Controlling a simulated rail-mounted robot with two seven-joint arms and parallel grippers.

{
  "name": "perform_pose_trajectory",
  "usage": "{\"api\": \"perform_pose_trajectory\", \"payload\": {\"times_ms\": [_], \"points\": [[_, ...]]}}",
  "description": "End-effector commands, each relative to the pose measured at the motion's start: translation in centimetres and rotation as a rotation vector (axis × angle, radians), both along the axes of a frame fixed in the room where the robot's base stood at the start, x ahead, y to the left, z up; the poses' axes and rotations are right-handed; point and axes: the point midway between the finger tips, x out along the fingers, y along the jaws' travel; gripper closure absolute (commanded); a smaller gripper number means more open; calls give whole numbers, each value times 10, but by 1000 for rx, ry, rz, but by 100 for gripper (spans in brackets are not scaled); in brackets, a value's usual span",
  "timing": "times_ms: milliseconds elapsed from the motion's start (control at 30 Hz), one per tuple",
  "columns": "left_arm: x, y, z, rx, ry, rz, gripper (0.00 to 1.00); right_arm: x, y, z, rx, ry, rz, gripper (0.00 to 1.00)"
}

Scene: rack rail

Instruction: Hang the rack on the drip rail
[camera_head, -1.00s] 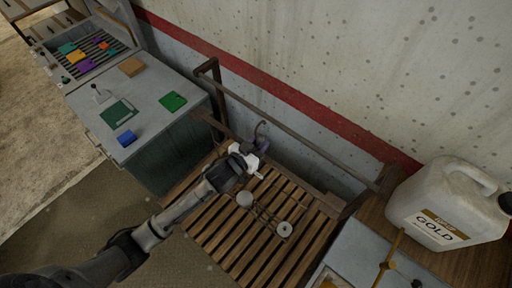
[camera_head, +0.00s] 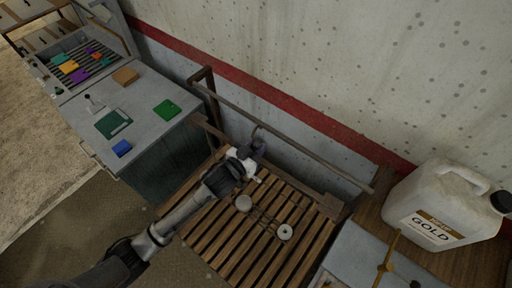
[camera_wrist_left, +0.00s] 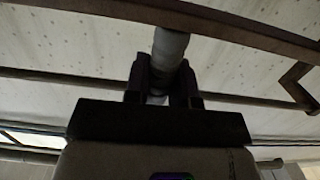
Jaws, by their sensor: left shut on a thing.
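The drip rail (camera_head: 310,153) is a thin brown bar running along the wall between two posts. My left gripper (camera_head: 248,157) is shut on the rack's grey handle, which shows as a cylinder between the fingers in the left wrist view (camera_wrist_left: 171,45). A dark curved hook (camera_head: 258,130) rises above the gripper and meets the rail's line in the head view; I cannot tell whether it is over the rail. Thin dark rods and two pale round discs (camera_head: 285,232) show below, over the slats; their link to the handle is unclear. My right gripper is not in view.
A slatted wooden bench (camera_head: 225,236) lies under the rail. A grey cabinet (camera_head: 150,90) with green and blue pieces stands left. A white jug marked GOLD (camera_head: 445,200) stands on a wooden top at right. The wall is close behind the rail.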

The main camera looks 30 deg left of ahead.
Motion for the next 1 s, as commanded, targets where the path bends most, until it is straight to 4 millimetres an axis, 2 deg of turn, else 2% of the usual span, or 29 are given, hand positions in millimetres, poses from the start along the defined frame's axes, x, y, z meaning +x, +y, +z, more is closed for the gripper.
{"api": "perform_pose_trajectory", "payload": {"times_ms": [467,1000], "points": [[3,-1,2,-1,-4,0,100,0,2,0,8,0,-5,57],[22,-5,3,-1,-5,0,100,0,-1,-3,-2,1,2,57]]}}
